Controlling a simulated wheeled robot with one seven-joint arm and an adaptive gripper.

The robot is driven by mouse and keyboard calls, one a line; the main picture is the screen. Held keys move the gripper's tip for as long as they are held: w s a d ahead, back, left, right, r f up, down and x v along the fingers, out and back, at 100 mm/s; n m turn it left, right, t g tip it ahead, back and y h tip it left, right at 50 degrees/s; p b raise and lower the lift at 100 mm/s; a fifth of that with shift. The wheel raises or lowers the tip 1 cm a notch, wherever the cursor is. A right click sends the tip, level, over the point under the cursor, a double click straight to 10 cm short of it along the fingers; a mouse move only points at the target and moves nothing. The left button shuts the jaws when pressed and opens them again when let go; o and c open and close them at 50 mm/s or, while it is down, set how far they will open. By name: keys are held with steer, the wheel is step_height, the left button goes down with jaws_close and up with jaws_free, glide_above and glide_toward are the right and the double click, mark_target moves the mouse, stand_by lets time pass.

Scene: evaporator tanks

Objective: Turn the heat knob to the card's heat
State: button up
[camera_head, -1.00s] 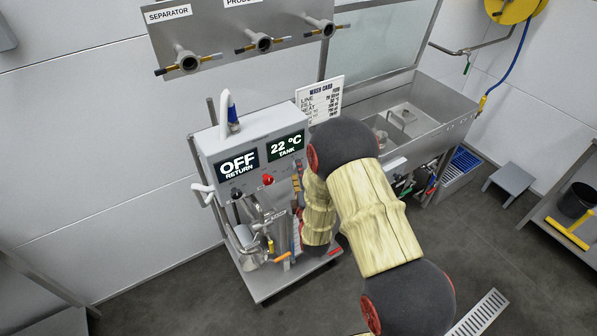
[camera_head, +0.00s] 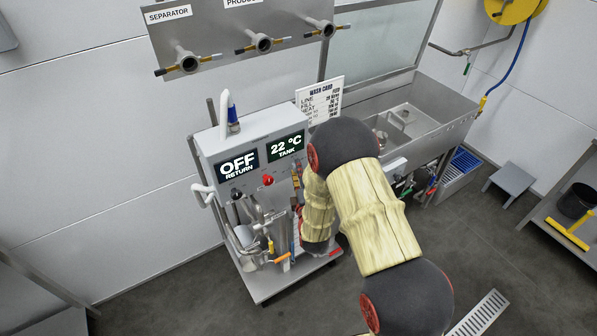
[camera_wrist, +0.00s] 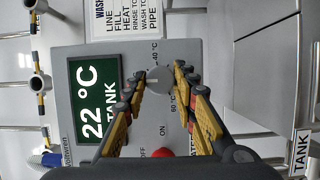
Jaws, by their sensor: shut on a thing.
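The heat knob (camera_wrist: 158,80) is a small grey round knob on the control panel, with 40 °C and 60 °C marks beside it in the wrist view. My gripper (camera_wrist: 160,78) is shut on it, one yellow-black finger on each side. The knob's pointer setting is too small to read. In the head view my arm hides the knob. The wash card (camera_head: 320,98) stands behind the panel, partly covered by my arm; its heat value is not legible. In the wrist view the card (camera_wrist: 125,18) shows its row labels only. The tank display (camera_head: 286,146) reads 22 °C.
A red knob (camera_head: 268,180) with OFF and ON marks sits close by on the panel. Pipes and an orange-handled valve (camera_head: 281,258) are below. A steel sink (camera_head: 440,100) stands to the right. Open floor lies in front.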

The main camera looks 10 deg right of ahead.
steer(key=c, duration=0.3)
steer(key=shift+m, duration=0.4)
steer(key=shift+w+d+m+g+y+p, duration=0.15)
steer(key=shift+m+g+y+p, duration=1.15)
steer(key=shift+m, duration=2.45)
steer(key=shift+s+d+m+g+y+p, duration=0.1)
steer(key=shift+d+m+g+y+p, duration=0.25)
steer(key=shift+m+y+p, duration=2.65)
steer(key=shift+w+d+m+g+y+p, duration=0.25)
steer(key=shift+m+g+y, duration=1)
steer(key=shift+m, duration=3.3)
steer(key=shift+s+a+t+y, duration=0.15)
steer(key=shift+t+y, duration=0.1)
steer(key=shift+t, duration=0.05)
